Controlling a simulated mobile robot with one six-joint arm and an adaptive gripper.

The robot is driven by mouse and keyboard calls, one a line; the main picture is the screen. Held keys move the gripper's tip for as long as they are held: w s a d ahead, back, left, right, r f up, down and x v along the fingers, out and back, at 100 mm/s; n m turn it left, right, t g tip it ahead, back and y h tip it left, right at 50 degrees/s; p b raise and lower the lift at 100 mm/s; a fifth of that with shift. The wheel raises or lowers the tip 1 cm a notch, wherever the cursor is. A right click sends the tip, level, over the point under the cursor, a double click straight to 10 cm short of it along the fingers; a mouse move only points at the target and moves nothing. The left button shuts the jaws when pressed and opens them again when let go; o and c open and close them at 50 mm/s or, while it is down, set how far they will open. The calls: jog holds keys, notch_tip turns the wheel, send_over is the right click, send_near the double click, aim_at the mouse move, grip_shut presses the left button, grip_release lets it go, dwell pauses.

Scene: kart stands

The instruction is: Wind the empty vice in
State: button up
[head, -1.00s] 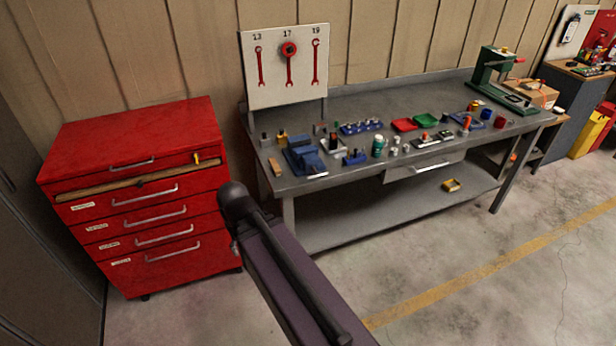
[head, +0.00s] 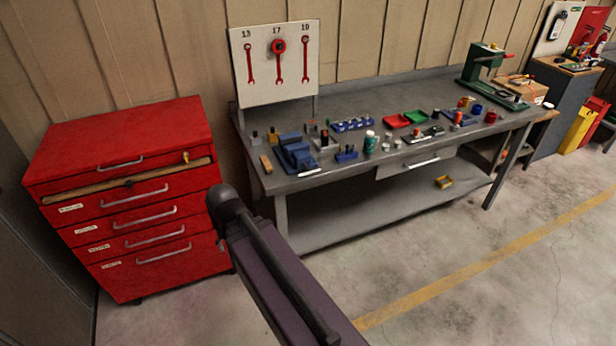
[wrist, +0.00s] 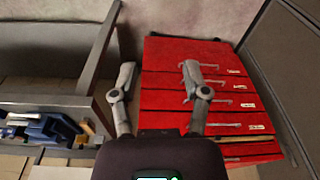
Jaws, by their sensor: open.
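The blue vice (head: 297,152) stands on the left front part of the grey workbench (head: 370,90), with a light bar-like handle (head: 310,172) at its front edge. In the wrist view the vice (wrist: 50,128) is at the lower left, to the left of my gripper. From these views I cannot tell how far apart its jaws are. My gripper (wrist: 157,75) is open and empty, its two fingers spread in front of the red drawer cabinet (wrist: 165,110). It is apart from the vice. My gripper's fingers do not show in the head view.
The red drawer cabinet (head: 125,190) stands left of the bench. A wrench board (head: 277,65) rises behind the vice. A green press (head: 485,65), red tray (head: 396,121), green tray (head: 416,117) and small parts crowd the bench. The floor (head: 480,240) before the bench is clear.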

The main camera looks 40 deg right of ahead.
jog(key=w+d+f+m+t+h+b, duration=0.1)
jog(key=w+d+f+m+t+b, duration=0.4)
jog(key=d+b, duration=0.3)
jog(key=w+d+f+m+t+h+b, duration=0.1)
jog(key=w+d+f+m+t+b, duration=0.3)
jog(key=w+d+b, duration=0.35)
jog(key=s+d+f+m+t+h+b, duration=0.1)
jog(key=d+m+t+h+b, duration=0.2)
jog(key=d+b, duration=0.5)
jog(key=s+d+f+m+t+h+b, duration=0.1)
jog(key=s+d+m+t+h+b, duration=0.1)
jog(key=d+m+h+b, duration=0.3)
jog(key=d+t+h+b, duration=0.1)
jog(key=d+b, duration=0.3)
jog(key=d, duration=0.2)
jog(key=shift+s+d+f+t, duration=0.2)
jog(key=shift+s+d+t, duration=0.1)
jog(key=shift+d+t, duration=0.1)
jog(key=shift+w, duration=0.1)
